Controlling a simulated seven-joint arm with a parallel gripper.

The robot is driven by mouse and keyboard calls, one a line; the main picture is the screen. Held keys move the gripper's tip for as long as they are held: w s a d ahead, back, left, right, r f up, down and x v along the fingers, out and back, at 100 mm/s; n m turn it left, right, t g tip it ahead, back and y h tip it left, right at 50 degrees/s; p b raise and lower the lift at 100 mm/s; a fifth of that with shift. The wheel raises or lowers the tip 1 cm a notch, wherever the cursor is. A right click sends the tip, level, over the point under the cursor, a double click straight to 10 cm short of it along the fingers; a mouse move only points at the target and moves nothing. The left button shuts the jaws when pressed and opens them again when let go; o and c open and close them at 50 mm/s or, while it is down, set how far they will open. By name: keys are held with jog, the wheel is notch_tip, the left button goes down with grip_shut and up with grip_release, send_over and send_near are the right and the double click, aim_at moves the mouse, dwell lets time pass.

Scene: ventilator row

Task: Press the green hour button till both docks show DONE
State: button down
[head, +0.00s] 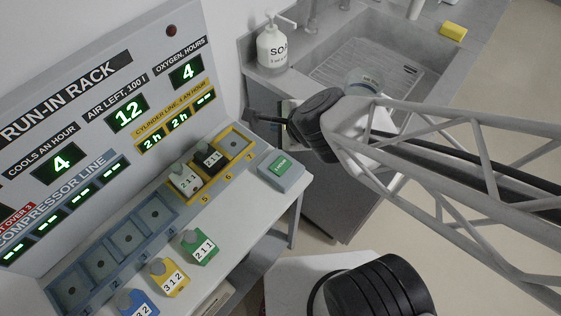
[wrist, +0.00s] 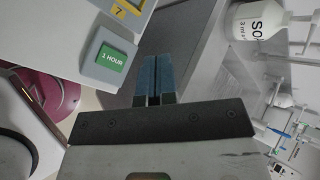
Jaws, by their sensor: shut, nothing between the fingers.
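The green hour button (head: 282,165) sits on a grey box at the right end of the white bench. In the wrist view the button (wrist: 112,56) reads "1 HOUR". My gripper (head: 250,117) is shut and empty, held above and beyond the button in the head view. In the wrist view its fingertips (wrist: 157,60) are right of the button's box, apart from it. The yellow dock (head: 238,134) holds a white block (head: 186,182) and a black block (head: 209,158); its bay 7 is empty. The blue dock (head: 88,262) is empty. Neither dock's display shows DONE.
Green (head: 201,248), yellow (head: 169,279) and blue (head: 136,303) blocks stand loose on the bench. The rack panel (head: 100,85) shows cylinder line 2h, 2h and dashes, compressor line dashes, oxygen 4, air 12. A soap bottle (head: 271,48) stands by the sink (head: 360,60).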

aim_at(279, 167)
jog(key=shift+w+f+m+t+h, duration=0.1)
jog(key=shift+f+m+t+h, duration=0.3)
jog(key=shift+f+m, duration=2.1)
jog(key=shift+f, duration=0.2)
jog(key=shift+f, duration=4.1)
jog(key=shift+f, duration=0.9)
jog(key=shift+r, duration=0.8)
jog(key=shift+r, duration=0.15)
